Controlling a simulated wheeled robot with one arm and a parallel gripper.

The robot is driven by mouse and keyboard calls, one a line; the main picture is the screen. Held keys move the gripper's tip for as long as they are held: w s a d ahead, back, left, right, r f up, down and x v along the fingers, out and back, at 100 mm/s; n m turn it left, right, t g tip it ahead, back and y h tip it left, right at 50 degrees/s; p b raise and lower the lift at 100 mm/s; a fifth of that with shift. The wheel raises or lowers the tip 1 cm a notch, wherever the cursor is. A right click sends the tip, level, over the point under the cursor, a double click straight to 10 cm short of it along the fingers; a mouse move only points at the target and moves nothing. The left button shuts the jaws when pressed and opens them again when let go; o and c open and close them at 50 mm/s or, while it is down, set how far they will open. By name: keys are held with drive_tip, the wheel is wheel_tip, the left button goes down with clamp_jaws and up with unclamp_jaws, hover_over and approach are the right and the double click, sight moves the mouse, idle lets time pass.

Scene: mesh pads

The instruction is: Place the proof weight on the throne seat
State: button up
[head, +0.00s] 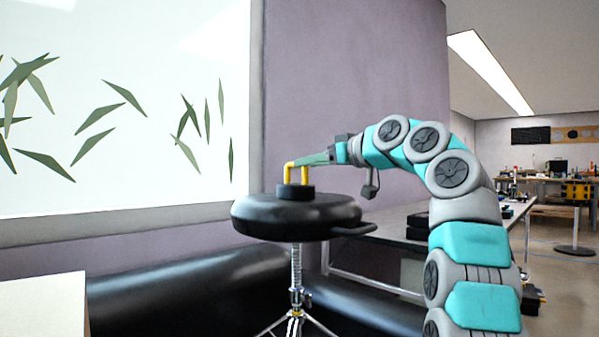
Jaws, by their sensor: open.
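The proof weight (295,191) is a low black disc with a yellow upright handle. It stands upright on top of the round black throne seat (262,217), a little right of the seat's middle. The seat sits on a silver threaded post with splayed legs. My gripper (305,161) comes in from the right, level with the top of the yellow handle. Its fingers are open at the handle; the handle partly hides them, and I cannot tell whether they touch it.
A grey table (405,237) with black boxes (417,224) on it stands behind my arm. A black padded bench (190,290) runs along the wall behind the throne. A white surface (43,305) is at the lower left. Open floor shows at the far right.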

drive_tip(key=b+v, duration=0.1)
drive_tip(key=v, duration=0.6)
drive_tip(key=shift+a, duration=0.1)
drive_tip(key=shift+w, duration=0.1)
